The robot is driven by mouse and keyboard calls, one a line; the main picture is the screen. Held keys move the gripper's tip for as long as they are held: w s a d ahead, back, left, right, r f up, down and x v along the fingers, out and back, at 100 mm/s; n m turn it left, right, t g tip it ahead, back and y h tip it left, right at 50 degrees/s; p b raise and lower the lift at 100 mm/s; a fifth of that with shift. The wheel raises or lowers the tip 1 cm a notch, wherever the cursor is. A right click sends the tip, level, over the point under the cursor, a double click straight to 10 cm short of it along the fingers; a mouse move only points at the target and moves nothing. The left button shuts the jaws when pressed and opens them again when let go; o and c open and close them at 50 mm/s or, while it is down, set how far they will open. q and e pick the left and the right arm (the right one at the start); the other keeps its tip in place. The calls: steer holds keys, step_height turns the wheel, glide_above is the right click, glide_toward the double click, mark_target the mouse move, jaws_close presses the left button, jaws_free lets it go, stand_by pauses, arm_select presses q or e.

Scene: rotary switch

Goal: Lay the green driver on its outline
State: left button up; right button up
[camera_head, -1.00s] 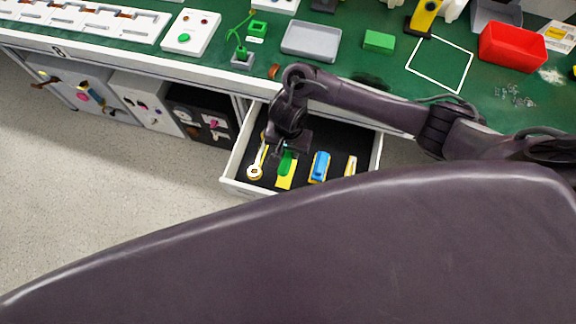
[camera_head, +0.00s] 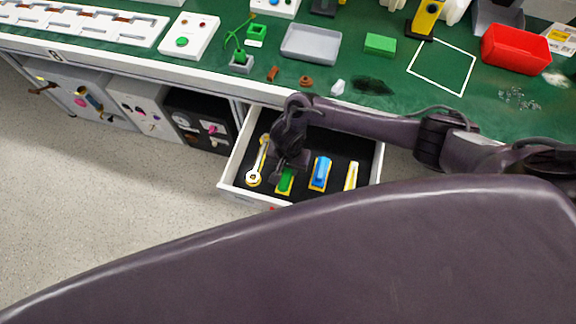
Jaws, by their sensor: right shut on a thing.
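The green driver (camera_head: 286,180) is inside the open drawer (camera_head: 232,166), over a yellow outline, of which only small parts show around it. My right gripper (camera_head: 288,163) is above the drawer's black floor, shut on the green driver and hiding its far part. I cannot tell whether the driver touches the drawer floor. My left gripper is not in view.
A yellow-and-white wrench (camera_head: 255,174) lies left of the driver. A blue tool (camera_head: 320,172) and a yellow outline (camera_head: 351,176) are to the right. The drawer walls stand around them. The green workbench (camera_head: 330,82) edge is just behind.

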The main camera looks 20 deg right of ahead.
mark_target(288, 170)
steer(key=o, duration=1)
steer(key=shift+f, duration=0.1)
steer(key=shift+o, duration=0.2)
step_height(288, 170, up, 12)
steer(key=p, duration=0.5)
steer(key=shift+r, duration=0.25)
steer(key=shift+s+f, duration=0.1)
